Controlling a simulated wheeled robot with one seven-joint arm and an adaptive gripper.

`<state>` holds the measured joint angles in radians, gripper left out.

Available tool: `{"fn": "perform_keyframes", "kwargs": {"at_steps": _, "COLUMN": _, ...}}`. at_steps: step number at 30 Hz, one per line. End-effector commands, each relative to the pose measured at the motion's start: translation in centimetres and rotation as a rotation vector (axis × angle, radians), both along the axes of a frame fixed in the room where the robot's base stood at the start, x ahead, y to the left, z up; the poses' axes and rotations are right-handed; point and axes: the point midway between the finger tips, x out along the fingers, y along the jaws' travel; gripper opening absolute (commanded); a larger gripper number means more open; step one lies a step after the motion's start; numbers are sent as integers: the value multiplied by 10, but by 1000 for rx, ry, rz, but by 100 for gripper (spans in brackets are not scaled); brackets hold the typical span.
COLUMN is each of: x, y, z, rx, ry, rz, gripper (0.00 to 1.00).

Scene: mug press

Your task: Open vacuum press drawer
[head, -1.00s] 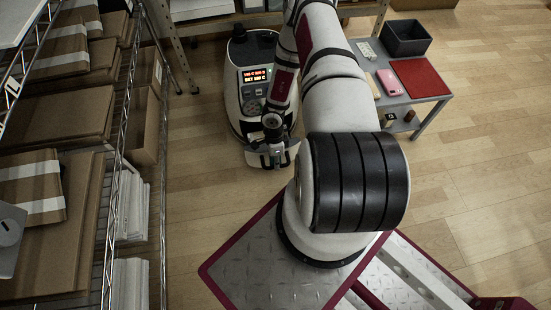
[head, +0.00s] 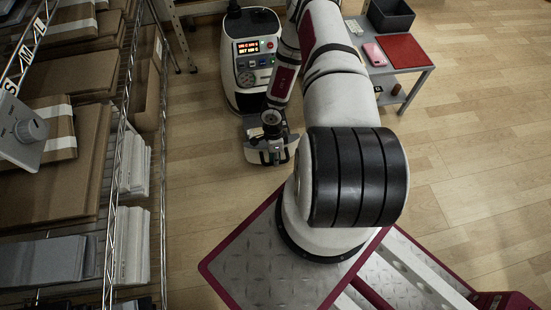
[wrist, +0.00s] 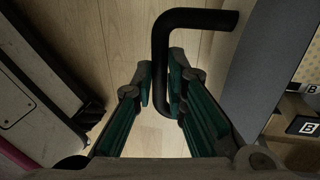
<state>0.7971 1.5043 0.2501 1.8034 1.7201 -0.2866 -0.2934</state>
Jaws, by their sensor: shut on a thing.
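The vacuum press (head: 250,55) is a white machine with a dark front panel and lit red digits, at the top centre of the head view. Its low drawer (head: 268,153) sticks out at the front, towards me. My gripper (head: 274,132) is at the drawer's front, partly hidden by my arm. In the wrist view, a black bent handle (wrist: 165,60) runs between the two green-padded fingers of my gripper (wrist: 160,92), which is shut on it. The inside of the drawer is mostly hidden.
A wire shelf with cardboard boxes (head: 75,150) lines the left side. A small grey table (head: 400,68) with a red mat, pink object and dark bin stands right of the press. The wooden floor at right is clear.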

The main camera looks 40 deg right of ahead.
Motion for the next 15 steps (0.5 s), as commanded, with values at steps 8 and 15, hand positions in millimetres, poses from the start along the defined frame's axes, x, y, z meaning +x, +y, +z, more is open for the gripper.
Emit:
{"fn": "perform_keyframes", "kwargs": {"at_steps": 8, "x": 0, "y": 0, "z": 0, "rx": 0, "ry": 1, "rz": 0, "gripper": 24}}
{"fn": "perform_keyframes", "kwargs": {"at_steps": 15, "x": 0, "y": 0, "z": 0, "rx": 0, "ry": 0, "rz": 0, "gripper": 33}}
